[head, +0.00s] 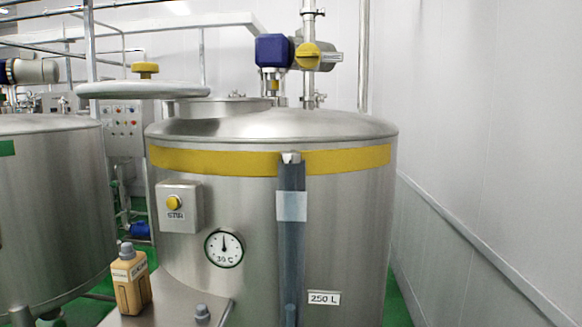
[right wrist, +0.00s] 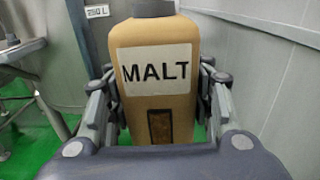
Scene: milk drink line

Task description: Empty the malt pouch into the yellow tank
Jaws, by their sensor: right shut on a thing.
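The yellow tank (head: 340,220) is a steel vessel with a yellow band, filling the middle of the head view. Its round top opening (head: 218,106) has a raised rim; the inside is hidden. A round lid (head: 143,89) with a yellow knob sits to the left of the opening, off it. The malt pouch (right wrist: 158,101) is tan with a white MALT label and a dark window low on its front. My right gripper (right wrist: 160,105) is shut on it, a finger on each side. The dark top of the pouch is cut off by the frame. My left gripper is not in view.
A smaller tan bottle (head: 131,281) with a grey cap stands on a steel shelf (head: 165,312) at front left; a grey cap-like piece (head: 202,312) is beside it. A blue motor (head: 274,50) and pipes rise behind the tank. A wall (head: 480,150) bounds the right side.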

